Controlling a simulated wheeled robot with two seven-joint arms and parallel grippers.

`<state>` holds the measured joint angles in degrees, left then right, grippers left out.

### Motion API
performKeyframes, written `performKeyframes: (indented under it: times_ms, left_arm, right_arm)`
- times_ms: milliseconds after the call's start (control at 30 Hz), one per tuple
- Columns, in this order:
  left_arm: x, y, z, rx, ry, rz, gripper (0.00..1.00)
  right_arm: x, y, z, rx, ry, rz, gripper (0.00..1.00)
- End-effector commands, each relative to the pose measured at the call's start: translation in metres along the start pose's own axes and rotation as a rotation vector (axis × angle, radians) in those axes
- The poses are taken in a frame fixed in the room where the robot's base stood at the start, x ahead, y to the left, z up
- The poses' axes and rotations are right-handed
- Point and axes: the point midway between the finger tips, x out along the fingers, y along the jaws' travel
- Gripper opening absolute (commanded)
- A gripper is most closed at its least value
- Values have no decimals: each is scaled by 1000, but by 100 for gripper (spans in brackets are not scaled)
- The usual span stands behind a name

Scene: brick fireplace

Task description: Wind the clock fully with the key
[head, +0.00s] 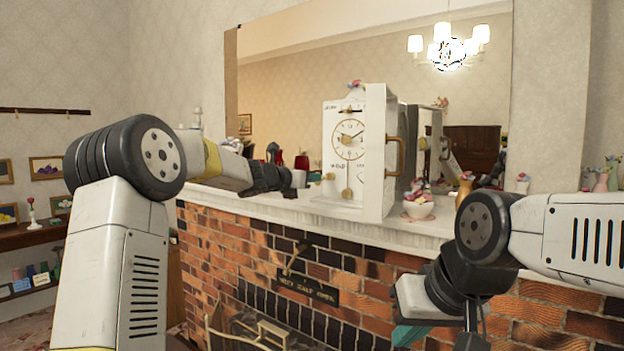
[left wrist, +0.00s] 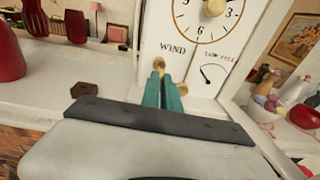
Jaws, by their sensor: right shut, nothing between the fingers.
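The white clock (head: 350,115) stands upright on the mantel, with a round dial and gold hands. In the left wrist view, the clock front (left wrist: 215,55) has a "WIND" label and a small low-to-full gauge (left wrist: 212,74), needle towards low. A brass knob (left wrist: 158,63) sits under "WIND"; another brass piece (left wrist: 182,88) shows lower right. I cannot tell which is the key. My left gripper (left wrist: 165,92) has its teal fingers close together in front of the clock, beside these brass pieces; any grip is unclear. My right gripper (head: 405,335) is shut and empty, low before the bricks.
The white mantel (head: 255,207) runs above the brick fireplace (head: 330,265), with a mirror (head: 300,60) behind.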

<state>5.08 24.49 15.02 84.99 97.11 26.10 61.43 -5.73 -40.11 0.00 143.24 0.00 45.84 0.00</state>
Motion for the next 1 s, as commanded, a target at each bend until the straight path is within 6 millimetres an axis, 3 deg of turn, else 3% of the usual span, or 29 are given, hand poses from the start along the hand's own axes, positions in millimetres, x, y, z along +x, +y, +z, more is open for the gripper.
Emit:
performKeyframes:
  times_ms: [1000]
  left_arm:
    - [21,0,2,-1,0,-1,0]
  right_arm:
    - [0,0,0,0,0,0,0]
